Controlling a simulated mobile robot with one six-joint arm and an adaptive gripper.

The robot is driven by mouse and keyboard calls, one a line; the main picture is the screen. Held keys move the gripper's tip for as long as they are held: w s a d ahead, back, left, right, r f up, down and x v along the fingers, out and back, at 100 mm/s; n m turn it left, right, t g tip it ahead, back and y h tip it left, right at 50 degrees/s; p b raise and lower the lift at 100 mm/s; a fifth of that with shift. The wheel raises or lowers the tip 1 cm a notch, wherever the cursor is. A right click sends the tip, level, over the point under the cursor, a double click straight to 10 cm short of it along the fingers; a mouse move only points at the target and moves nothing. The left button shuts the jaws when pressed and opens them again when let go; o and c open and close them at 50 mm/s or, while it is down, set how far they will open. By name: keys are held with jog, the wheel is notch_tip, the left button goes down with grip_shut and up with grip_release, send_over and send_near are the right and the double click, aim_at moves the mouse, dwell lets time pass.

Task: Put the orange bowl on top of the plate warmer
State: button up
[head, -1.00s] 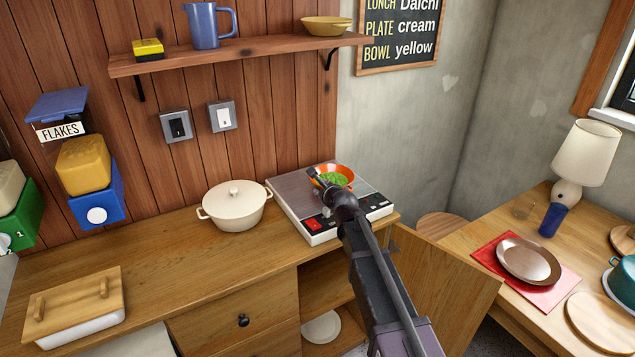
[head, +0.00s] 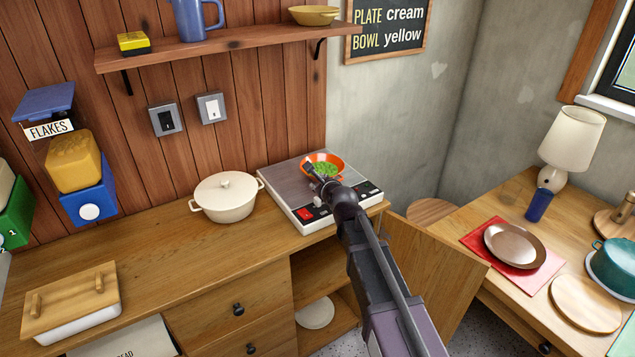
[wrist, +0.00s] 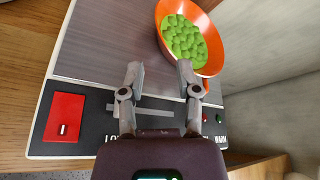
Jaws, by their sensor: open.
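The orange bowl (head: 342,161) holds green round pieces and sits upright on the far part of the plate warmer (head: 283,183). The warmer is a flat grey-topped box with a dark front panel and a red switch. In the wrist view the bowl (wrist: 213,58) is at the upper right on the warmer's plate (wrist: 88,50). My gripper (head: 316,178) is over the warmer at the bowl's near side. In the wrist view my gripper (wrist: 161,70) is open with nothing between its fingers. The right fingertip overlaps the bowl's near rim; I cannot tell whether they touch.
A lidded cream pot (head: 226,198) stands left of the warmer. A shelf (head: 225,42) runs above the counter. An open cabinet door (head: 435,270) stands below at the right. The side table holds a brown plate (head: 514,246) on a red mat and a lamp (head: 572,140).

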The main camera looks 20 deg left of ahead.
dwell(0.4)
jog(key=s+d+f+n+g+h, duration=0.2)
jog(key=d+f+n, duration=0.15)
jog(key=d, duration=0.45)
jog(key=s+d+f+n+g+h, duration=0.1)
jog(key=s+d+f+n+g, duration=0.2)
jog(key=d, duration=0.5)
jog(key=s+d+f+n+h, duration=0.25)
jog(key=d+n, duration=0.25)
jog(key=d, duration=0.3)
jog(key=s+d+f+n+g+h, duration=0.3)
jog(key=s+d+n+g, duration=0.3)
jog(key=s+d, duration=0.9)
jog(key=d+n, duration=0.3)
jog(key=shift+n, duration=0.35)
jog(key=shift+d+f, duration=0.1)
